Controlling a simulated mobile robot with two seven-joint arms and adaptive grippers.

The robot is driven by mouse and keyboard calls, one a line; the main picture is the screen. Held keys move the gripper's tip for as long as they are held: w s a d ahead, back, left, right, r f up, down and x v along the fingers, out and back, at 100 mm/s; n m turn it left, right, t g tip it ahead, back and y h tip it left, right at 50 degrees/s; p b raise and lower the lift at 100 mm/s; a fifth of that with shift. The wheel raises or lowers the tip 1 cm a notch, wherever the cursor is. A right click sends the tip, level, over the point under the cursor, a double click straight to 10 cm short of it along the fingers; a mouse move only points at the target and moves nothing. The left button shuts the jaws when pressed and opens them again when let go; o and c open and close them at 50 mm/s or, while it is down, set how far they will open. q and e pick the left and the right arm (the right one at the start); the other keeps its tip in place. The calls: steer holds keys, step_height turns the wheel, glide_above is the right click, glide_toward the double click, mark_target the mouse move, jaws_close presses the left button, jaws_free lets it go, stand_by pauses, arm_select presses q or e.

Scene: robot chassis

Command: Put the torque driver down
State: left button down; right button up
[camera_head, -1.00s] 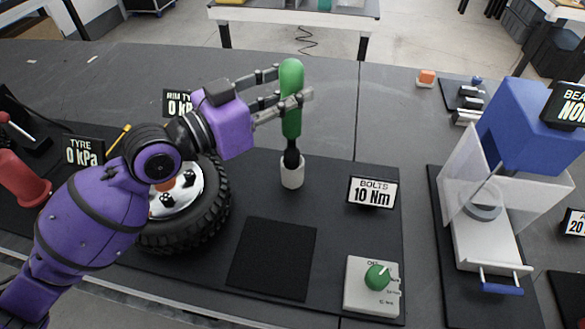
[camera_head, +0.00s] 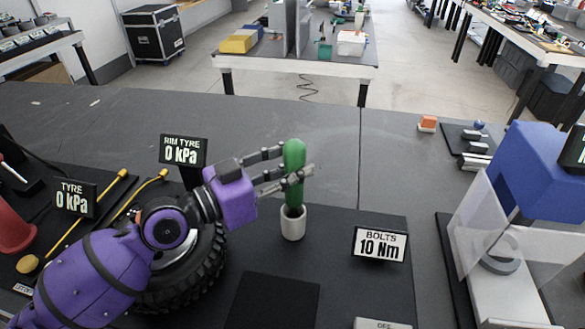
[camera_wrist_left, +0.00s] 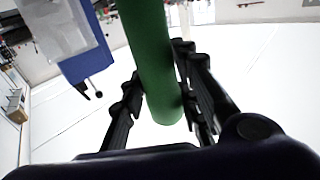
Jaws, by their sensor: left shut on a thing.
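The green torque driver (camera_head: 294,160) stands upright with its lower end inside a white cup-shaped holder (camera_head: 293,224). My left gripper (camera_head: 291,166) is shut around the driver's green handle, above the holder. In the left wrist view the green handle (camera_wrist_left: 153,60) runs between the fingers. The driver's dark lower part is mostly hidden by the holder's rim. My right gripper is not in view.
A tyre (camera_head: 190,275) lies left of the holder, partly under my left arm. A "BOLTS 10 Nm" display (camera_head: 380,244) stands to the right. A dark square pad (camera_head: 272,302) lies in front. A blue machine (camera_head: 540,165) with clear guards is at the right.

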arm_select(q)
steer(key=shift+r, duration=0.15)
steer(key=c, duration=1.7)
jaws_free()
steer(key=shift+f, duration=0.35)
steer(key=shift+c, duration=0.2)
steer(key=o, duration=0.4)
steer(key=shift+r, duration=0.1)
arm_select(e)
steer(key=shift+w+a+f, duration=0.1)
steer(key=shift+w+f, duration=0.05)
arm_select(q)
steer(key=shift+r, duration=0.2)
steer(key=b+v, duration=0.7)
steer(key=v, duration=0.5)
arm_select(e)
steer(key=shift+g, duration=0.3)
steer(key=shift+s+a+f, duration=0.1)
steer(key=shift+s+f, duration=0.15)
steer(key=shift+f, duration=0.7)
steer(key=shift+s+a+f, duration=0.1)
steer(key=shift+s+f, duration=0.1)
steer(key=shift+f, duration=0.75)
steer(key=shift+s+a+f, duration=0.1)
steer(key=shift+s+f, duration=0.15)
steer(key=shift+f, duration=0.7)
